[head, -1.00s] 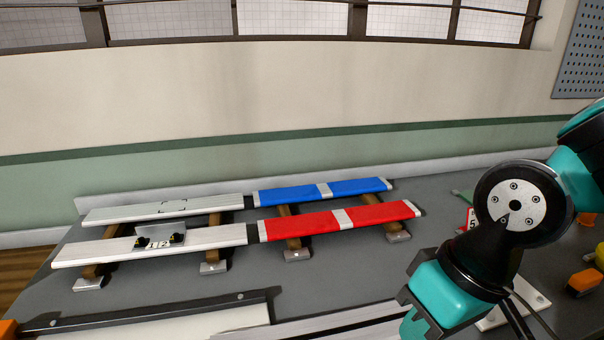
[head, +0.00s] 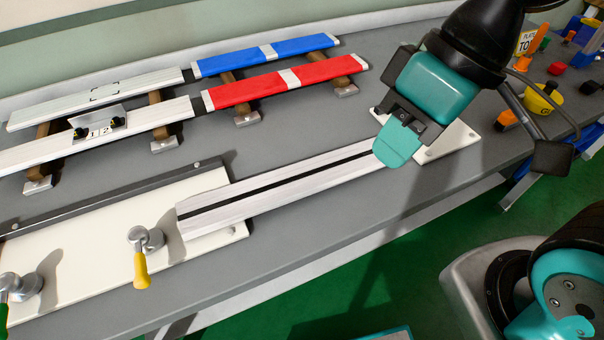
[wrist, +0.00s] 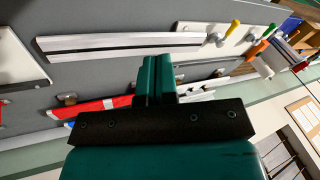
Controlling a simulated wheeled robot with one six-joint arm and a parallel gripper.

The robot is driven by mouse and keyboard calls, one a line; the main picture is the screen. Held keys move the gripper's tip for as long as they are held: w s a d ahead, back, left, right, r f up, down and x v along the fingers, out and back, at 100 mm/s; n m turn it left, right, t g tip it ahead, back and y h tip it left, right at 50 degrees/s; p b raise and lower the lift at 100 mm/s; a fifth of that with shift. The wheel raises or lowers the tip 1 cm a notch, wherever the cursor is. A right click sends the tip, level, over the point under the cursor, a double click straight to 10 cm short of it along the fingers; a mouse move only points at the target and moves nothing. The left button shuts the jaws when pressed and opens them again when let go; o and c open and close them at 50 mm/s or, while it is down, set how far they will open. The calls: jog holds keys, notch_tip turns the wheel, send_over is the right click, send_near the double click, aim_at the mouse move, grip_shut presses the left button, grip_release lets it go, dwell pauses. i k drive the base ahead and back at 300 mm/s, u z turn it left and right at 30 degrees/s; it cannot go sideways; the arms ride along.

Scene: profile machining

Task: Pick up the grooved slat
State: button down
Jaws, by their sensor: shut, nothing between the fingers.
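The grooved slat (head: 280,188) is a long pale bar with a dark groove along its length. In the head view it lies on the grey bench, its left end over the white plate of the clamp fixture. My gripper (head: 396,150) appears over the slat's right end and hides that end. In the wrist view the whole slat (wrist: 120,42) lies beyond the fingers, apart from them. My gripper (wrist: 158,62) is shut and empty there, its two teal fingers together.
A white plate (head: 90,262) with a dark rail and a yellow-handled clamp (head: 141,258) stands at the left. Red (head: 270,87) and blue (head: 265,56) covered bars rest on supports behind. A white plate (head: 449,141) lies beside my gripper. The bench's front edge is close to the slat.

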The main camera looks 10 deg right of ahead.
aim_at(209, 211)
jog(key=z, duration=0.85)
jog(key=k, duration=0.9)
jog(key=u, duration=1.15)
jog(key=i, duration=0.55)
jog(key=u, duration=0.1)
